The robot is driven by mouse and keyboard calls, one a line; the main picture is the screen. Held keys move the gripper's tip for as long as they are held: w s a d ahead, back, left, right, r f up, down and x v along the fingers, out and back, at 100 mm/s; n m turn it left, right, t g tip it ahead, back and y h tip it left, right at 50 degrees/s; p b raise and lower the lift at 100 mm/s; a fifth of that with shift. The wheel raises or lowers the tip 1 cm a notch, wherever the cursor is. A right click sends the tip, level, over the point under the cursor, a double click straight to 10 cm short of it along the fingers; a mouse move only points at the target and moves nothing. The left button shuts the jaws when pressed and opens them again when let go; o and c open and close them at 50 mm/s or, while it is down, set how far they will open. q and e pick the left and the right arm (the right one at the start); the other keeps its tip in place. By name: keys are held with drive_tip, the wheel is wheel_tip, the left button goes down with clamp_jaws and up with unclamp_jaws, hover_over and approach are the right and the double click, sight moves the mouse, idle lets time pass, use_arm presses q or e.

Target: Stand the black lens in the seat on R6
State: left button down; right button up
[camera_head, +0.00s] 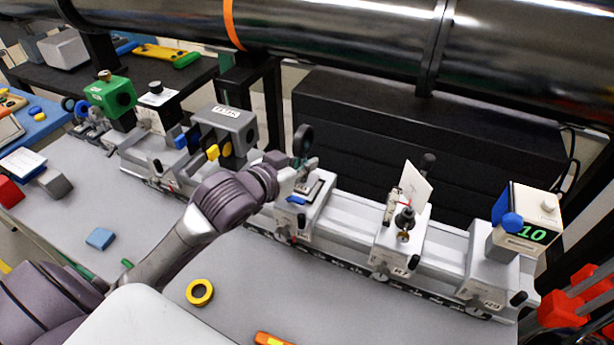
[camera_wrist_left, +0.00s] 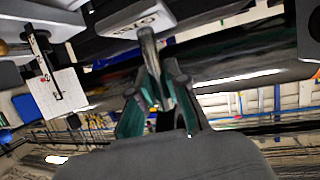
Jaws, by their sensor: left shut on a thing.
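The black lens (camera_head: 303,141) is a dark round disc, standing upright just above the fingertips of my left gripper (camera_head: 304,168). My left gripper is shut on the lens's lower part. In the left wrist view, the teal fingers (camera_wrist_left: 156,98) close around a grey stem (camera_wrist_left: 150,52); the lens disc is not clear there. The gripper is over or just behind a grey rail carrier (camera_head: 305,205) with a blue lever. I cannot read which carrier is R6, and the gripper hides part of this one's top. My right gripper is not in view.
The white rail (camera_head: 348,217) runs across the bench. The ATTN box (camera_head: 225,125) stands left of the gripper; a carrier with a white card (camera_head: 415,186) and a display box (camera_head: 528,222) stand right. A yellow ring (camera_head: 200,292) lies in front. A large pipe (camera_head: 340,35) crosses behind.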

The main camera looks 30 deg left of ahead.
sight(306, 158)
use_arm(q)
drive_tip(key=w+f, duration=0.1)
drive_tip(key=w+a+f, duration=0.1)
drive_tip(key=w, duration=0.1)
drive_tip(key=w+a+f, duration=0.1)
drive_tip(key=w, duration=0.1)
drive_tip(key=shift+f+p, duration=0.15)
drive_tip(key=shift+p, duration=0.25)
wheel_tip(306, 158, down, 2)
drive_tip(key=shift+s+f+p, duration=0.1)
drive_tip(key=shift+f+p, duration=0.15)
drive_tip(key=shift+p, duration=0.05)
drive_tip(key=shift+f, duration=0.55)
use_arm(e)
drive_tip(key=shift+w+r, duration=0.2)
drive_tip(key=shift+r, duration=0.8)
use_arm(q)
drive_tip(key=c, duration=1.2)
unclamp_jaws()
drive_tip(key=shift+f, duration=0.15)
drive_tip(key=shift+o, duration=0.2)
